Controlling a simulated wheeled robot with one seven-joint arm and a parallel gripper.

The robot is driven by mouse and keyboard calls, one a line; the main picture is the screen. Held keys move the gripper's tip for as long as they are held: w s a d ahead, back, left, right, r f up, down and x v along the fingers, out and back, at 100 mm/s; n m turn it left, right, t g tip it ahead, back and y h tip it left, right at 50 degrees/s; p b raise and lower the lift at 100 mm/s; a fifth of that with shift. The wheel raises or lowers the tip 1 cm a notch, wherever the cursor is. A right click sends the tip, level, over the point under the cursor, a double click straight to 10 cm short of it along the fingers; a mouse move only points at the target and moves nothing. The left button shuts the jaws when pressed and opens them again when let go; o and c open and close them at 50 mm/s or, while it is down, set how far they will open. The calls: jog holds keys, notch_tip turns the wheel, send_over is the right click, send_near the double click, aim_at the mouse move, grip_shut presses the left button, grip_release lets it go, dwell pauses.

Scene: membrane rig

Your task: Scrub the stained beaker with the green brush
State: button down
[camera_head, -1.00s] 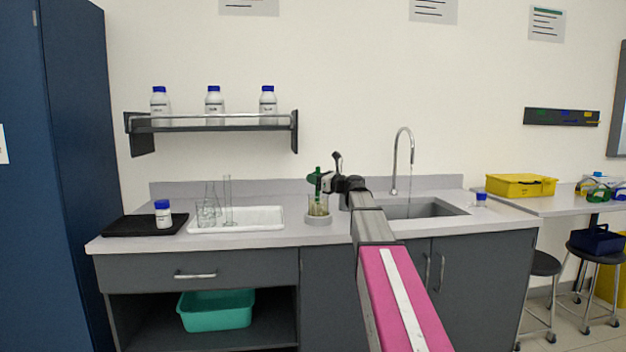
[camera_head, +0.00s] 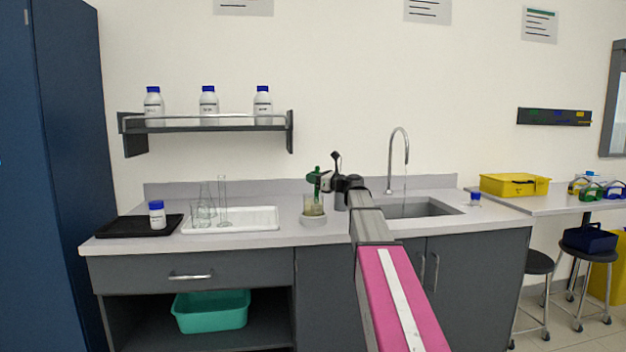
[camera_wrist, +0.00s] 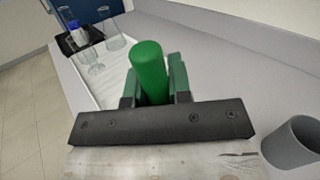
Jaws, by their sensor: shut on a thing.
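The green brush (camera_wrist: 150,68) stands upright between the fingers of my gripper (camera_wrist: 153,92) in the wrist view, and the gripper is shut on its handle. In the head view, the green brush (camera_head: 317,172) is above and partly inside the stained beaker (camera_head: 314,206), a brownish glass on a round grey base on the counter. My gripper (camera_head: 317,182) is just above the beaker's rim. The brush's lower end is hard to make out through the glass. In the wrist view the beaker is hidden by my gripper.
A grey cup (camera_wrist: 293,146) stands right of my gripper in the wrist view. A white tray (camera_head: 262,219) with clear glassware lies to the left, beside a black mat (camera_head: 118,228) with a bottle. The sink (camera_head: 425,208) and tall faucet (camera_head: 399,140) are to the right.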

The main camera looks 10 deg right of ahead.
jog(key=shift+w+a, duration=0.2)
jog(key=shift+a, duration=0.3)
jog(key=shift+w+a, duration=0.15)
jog(key=shift+a, duration=0.3)
jog(key=shift+s, duration=0.1)
jog(key=shift+s+d+r, duration=0.2)
jog(key=shift+s+d, duration=0.1)
jog(key=shift+d, duration=0.05)
jog(key=shift+w+a, duration=0.25)
jog(key=shift+w, duration=0.4)
dwell(0.4)
